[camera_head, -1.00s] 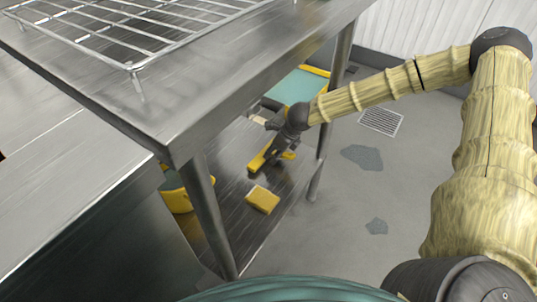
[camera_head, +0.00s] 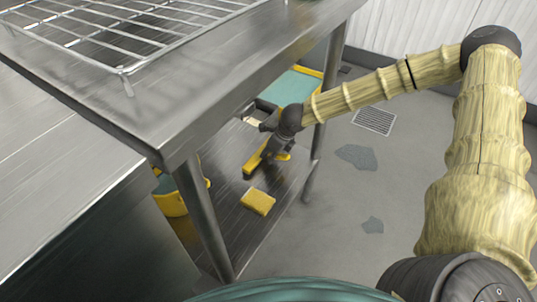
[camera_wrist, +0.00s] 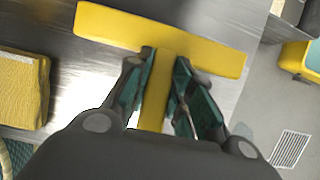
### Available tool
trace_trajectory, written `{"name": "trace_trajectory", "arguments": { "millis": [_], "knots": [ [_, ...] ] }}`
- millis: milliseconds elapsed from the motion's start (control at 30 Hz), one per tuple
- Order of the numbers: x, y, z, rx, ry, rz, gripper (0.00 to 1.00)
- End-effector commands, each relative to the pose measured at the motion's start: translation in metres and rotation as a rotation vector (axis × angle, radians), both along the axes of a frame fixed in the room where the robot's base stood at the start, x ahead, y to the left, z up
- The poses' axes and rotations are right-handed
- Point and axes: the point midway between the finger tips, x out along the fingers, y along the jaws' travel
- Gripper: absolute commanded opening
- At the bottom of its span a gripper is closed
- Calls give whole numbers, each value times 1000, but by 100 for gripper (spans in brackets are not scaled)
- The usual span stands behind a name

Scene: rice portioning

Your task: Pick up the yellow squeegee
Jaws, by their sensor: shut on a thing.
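The yellow squeegee (camera_wrist: 205,54) has a wide flat head and a narrow handle. In the wrist view its head lies across the top and its handle runs down between my fingers. My gripper (camera_wrist: 166,88) is shut on the handle, with one finger on each side. In the head view the squeegee (camera_head: 256,161) is over the lower metal shelf, and my gripper (camera_head: 270,150) reaches it from the upper right. My gripper hides part of the handle there. I cannot tell whether the squeegee touches the shelf.
A yellow sponge (camera_head: 258,201) lies on the lower shelf (camera_head: 235,225) near the squeegee. A yellow bucket (camera_head: 170,203) stands at the left. A teal-and-yellow container (camera_head: 293,87) is behind. The table's top (camera_head: 215,75) overhangs the shelf, and its legs (camera_head: 204,215) stand close by.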

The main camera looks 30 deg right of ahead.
Motion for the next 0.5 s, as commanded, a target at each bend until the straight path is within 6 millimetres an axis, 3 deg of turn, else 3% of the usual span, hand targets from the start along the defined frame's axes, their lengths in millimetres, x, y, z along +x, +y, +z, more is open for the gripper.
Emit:
{"name": "trace_trajectory", "arguments": {
  "millis": [333,500],
  "knots": [
    [1,1,42,1,-4,1,0],
    [-25,16,41,3,-2,2,0]
  ]
}}
